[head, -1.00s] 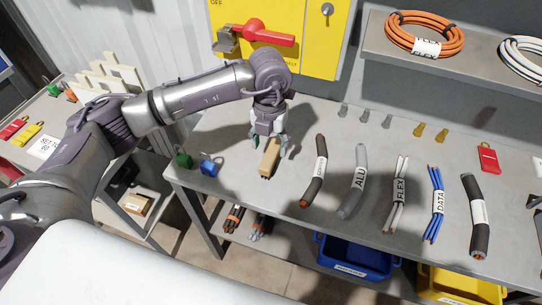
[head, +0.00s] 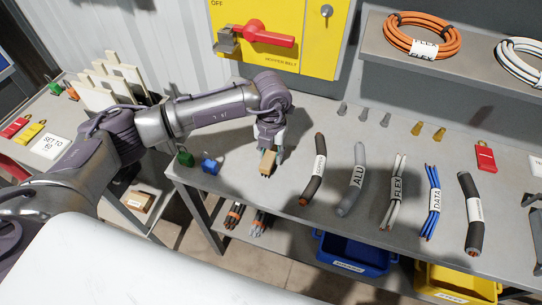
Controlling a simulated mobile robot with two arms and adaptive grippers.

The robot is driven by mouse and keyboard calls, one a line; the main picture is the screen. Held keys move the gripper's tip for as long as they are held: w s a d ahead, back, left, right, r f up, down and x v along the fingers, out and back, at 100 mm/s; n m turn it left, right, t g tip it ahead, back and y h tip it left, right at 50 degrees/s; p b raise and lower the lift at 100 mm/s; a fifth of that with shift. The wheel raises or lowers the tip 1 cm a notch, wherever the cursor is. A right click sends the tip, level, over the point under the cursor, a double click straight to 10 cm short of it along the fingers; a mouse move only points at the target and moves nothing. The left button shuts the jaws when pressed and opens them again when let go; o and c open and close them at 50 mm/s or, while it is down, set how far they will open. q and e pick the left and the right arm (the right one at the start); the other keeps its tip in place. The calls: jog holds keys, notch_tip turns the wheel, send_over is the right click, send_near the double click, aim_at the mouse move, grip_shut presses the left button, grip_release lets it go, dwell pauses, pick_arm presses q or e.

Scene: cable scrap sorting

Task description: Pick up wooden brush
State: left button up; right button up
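The wooden brush (head: 268,162) is a small light-brown block on the grey workbench, left of the row of cable pieces. My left gripper (head: 271,152) points down over it from above, with its fingers beside the brush's far part. The near end of the brush sticks out toward the camera, and the rest is hidden by the gripper. I cannot tell whether the fingers press on the brush. My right gripper is not in view.
Cable pieces labelled ALU (head: 353,180), FLEX (head: 397,190) and DATA (head: 434,202) lie to the right, with a copper one (head: 314,170) closest to the brush. Green (head: 185,159) and blue (head: 210,164) padlocks sit left. A yellow switch box (head: 275,35) stands behind.

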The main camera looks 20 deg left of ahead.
aim_at(271, 152)
pick_arm(q)
grip_shut()
notch_tip(271, 152, up, 10)
jog(key=shift+r+b, duration=0.1)
jog(key=shift+b, duration=0.9)
jog(key=shift+o, duration=1.2)
grip_release()
jog(key=c, duration=0.5)
jog(key=shift+s, duration=0.1)
